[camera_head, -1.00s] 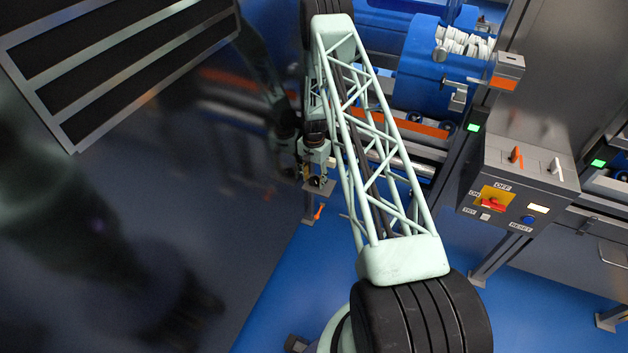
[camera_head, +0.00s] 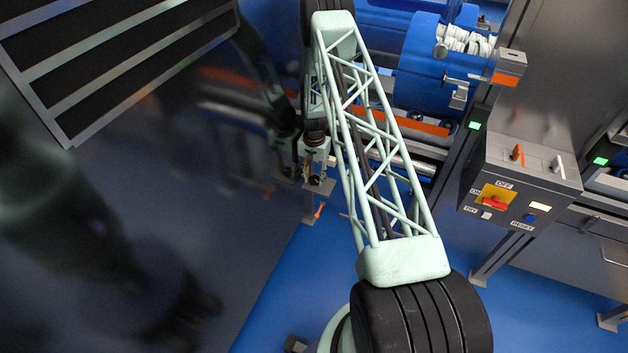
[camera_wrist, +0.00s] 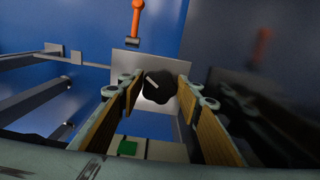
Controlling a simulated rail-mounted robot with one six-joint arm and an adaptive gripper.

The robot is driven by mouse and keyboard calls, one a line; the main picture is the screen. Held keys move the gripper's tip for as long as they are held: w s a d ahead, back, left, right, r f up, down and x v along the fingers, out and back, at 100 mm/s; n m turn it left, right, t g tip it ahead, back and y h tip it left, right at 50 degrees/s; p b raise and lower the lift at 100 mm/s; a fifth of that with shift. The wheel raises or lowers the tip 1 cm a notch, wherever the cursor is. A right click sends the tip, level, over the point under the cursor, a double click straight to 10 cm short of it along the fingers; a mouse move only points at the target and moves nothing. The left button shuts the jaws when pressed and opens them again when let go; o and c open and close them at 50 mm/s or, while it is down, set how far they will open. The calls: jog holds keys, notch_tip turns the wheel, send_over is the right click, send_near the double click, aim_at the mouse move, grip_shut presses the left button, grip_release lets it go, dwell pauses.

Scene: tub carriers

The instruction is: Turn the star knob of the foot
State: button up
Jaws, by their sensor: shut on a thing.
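The black star knob (camera_wrist: 160,86) shows in the wrist view with a short pale mark on its face. It sits in front of a square grey plate of the foot (camera_wrist: 125,66). My gripper (camera_wrist: 159,90) has one tan-padded finger on each side of the knob and is shut on it. In the head view my gripper (camera_head: 314,178) is small, low beside the dark glossy wall, and the foot's plate is mostly hidden behind it.
An orange-handled part (camera_wrist: 137,20) stands beyond the plate on the blue floor. The dark reflective wall (camera_head: 190,170) is close on the left. A control box (camera_head: 520,190) with a red switch stands at right. Blue tubs (camera_head: 430,65) lie behind my arm.

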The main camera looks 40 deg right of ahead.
jog(key=shift+s+d+n+b, duration=0.1)
jog(key=shift+n+b, duration=0.8)
jog(key=shift+n, duration=1.6)
jog(key=o, duration=0.8)
jog(key=shift+o, duration=0.2)
jog(key=shift+m, duration=0.4)
